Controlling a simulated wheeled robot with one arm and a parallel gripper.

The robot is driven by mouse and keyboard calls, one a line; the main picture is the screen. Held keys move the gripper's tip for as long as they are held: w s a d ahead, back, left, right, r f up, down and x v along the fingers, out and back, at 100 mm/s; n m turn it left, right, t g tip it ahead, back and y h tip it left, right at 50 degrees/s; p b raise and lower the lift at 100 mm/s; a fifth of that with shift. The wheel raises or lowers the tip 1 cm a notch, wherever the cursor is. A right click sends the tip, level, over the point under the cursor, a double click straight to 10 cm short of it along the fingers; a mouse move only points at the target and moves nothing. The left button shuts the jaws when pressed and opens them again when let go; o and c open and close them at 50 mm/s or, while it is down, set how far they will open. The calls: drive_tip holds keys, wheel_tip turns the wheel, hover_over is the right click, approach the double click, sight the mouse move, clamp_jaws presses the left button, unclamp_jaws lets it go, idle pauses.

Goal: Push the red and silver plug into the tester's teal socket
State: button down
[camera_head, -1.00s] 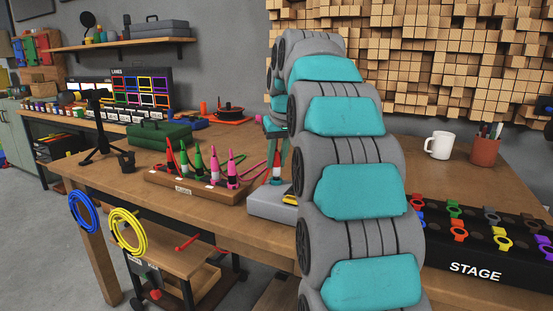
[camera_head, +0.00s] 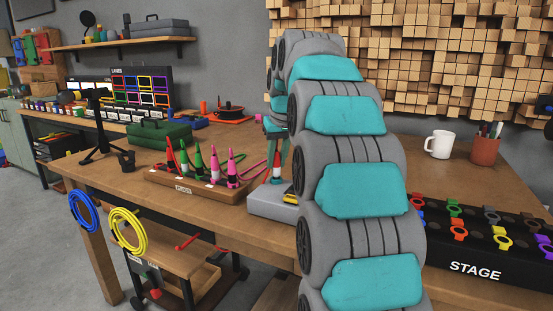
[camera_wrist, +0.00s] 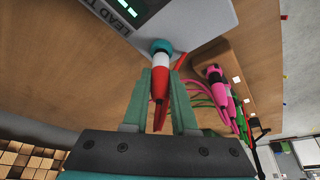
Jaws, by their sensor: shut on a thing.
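The red and silver plug (camera_wrist: 160,78) is between the two teal fingers of my gripper (camera_wrist: 160,105) in the wrist view, and the gripper is shut on it. The plug's far end meets the round teal socket (camera_wrist: 161,45) on the grey tester (camera_wrist: 195,22). How deep the plug sits in the socket is hidden. In the head view the plug (camera_head: 277,174) stands roughly upright over the tester (camera_head: 268,202), below my gripper (camera_head: 277,150). My arm hides part of the tester there.
A wooden rack (camera_head: 196,191) with several red, green and pink plugs stands left of the tester, its leads trailing close by. A green case (camera_head: 160,134) lies behind it. A black STAGE rack (camera_head: 475,265), white mug (camera_head: 438,145) and pen pot (camera_head: 485,151) are at right.

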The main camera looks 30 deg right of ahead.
drive_tip(key=shift+f, duration=0.4)
drive_tip(key=c, duration=0.6)
unclamp_jaws()
drive_tip(key=shift+v, duration=3.9)
